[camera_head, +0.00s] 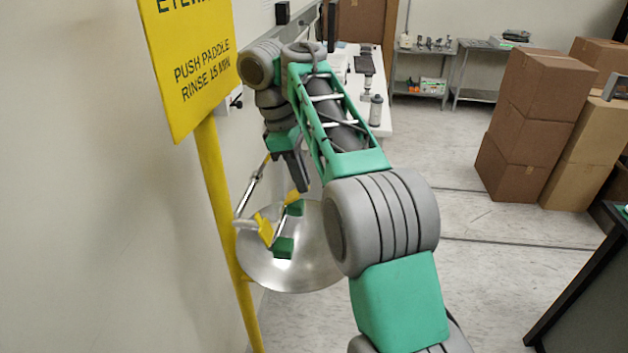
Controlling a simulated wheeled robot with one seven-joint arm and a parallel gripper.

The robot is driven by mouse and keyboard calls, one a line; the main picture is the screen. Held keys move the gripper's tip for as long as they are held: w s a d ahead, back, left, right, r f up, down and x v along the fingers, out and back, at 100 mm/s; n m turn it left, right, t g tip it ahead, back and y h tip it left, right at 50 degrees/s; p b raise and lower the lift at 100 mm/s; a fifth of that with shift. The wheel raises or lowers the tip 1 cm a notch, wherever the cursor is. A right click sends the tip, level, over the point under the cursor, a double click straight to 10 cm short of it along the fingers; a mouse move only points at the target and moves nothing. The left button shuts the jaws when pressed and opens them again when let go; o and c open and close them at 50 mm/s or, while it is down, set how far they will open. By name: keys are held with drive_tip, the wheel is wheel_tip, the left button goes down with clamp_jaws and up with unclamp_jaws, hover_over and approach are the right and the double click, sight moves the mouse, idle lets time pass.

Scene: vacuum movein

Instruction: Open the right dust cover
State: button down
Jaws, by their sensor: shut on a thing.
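The eyewash bowl (312,272) is a round steel basin beside the wall. Two green nozzle heads stand over it, a near one (283,248) and a far one (295,208). A yellow piece that looks like the right dust cover (292,198) is at the far head, right under my fingertips. Another yellow piece, apparently the other cover (265,229), is tilted by the near head. My gripper (301,187) points down at the far yellow piece and appears shut on it. The exact grip and how far that cover is tilted are too small to tell.
A yellow post (214,185) with a yellow sign (188,60) stands left of the bowl, close to the wall. A white table (383,122) with bottles is behind my arm. Stacked cardboard boxes (535,120) stand at right. A dark table edge (585,275) is lower right; the middle floor is clear.

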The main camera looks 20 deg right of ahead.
sight(292, 195)
drive_tip(key=shift+r, duration=0.1)
idle(0.3)
drive_tip(key=c, duration=1.4)
unclamp_jaws()
drive_tip(key=shift+c, duration=0.2)
drive_tip(key=p+v, duration=0.3)
drive_tip(key=v, duration=0.4)
drive_tip(key=shift+a+r, duration=0.2)
drive_tip(key=shift+r, duration=0.15)
drive_tip(key=shift+w, duration=0.15)
